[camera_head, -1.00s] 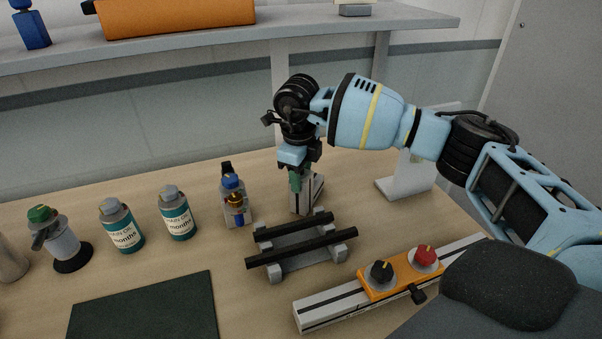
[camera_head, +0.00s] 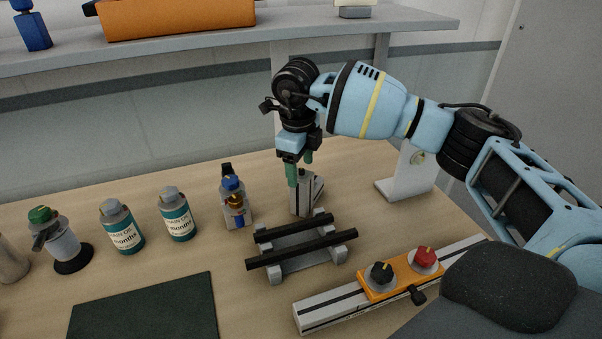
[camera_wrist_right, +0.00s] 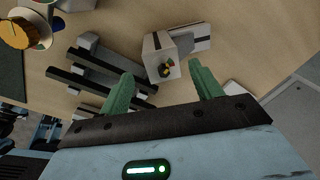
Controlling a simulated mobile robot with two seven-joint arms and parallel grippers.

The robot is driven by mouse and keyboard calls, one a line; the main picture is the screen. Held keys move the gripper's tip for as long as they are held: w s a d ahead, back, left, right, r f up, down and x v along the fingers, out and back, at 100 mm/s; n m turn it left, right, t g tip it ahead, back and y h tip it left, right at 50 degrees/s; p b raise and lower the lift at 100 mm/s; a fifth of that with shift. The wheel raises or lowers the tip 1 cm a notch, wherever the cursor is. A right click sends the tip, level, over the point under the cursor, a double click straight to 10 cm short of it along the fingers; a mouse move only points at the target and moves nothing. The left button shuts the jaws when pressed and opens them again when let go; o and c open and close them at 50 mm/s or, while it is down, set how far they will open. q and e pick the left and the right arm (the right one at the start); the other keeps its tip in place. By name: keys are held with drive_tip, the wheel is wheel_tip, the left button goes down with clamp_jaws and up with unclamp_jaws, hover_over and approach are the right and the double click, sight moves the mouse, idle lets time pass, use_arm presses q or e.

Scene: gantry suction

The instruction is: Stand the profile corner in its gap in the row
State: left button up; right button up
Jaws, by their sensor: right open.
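The profile corner (camera_head: 304,198), a pale grey piece with dark slots, stands upright on the bench at the right end of the row. My right gripper (camera_head: 299,173) is open above it, its green fingers around and just over its top. In the right wrist view the corner (camera_wrist_right: 171,56) shows between and beyond the spread fingers (camera_wrist_right: 160,74), with no clear contact. The row to its left holds a blue-capped fitting (camera_head: 236,205) and two teal-labelled bottles (camera_head: 178,215) (camera_head: 122,228). My left gripper is out of view.
A stand with two black bars (camera_head: 300,247) is close in front of the corner. A rail with an orange knob block (camera_head: 400,274) lies at front right, a white stand (camera_head: 408,180) behind it. A dark mat (camera_head: 145,308) lies front left. A shelf (camera_head: 200,46) hangs behind.

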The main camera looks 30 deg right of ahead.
wheel_tip(320, 180, up, 9)
drive_tip(key=shift+s+a+f, duration=0.2)
drive_tip(key=shift+a, duration=0.15)
drive_tip(key=shift+f, duration=0.1)
idle(0.4)
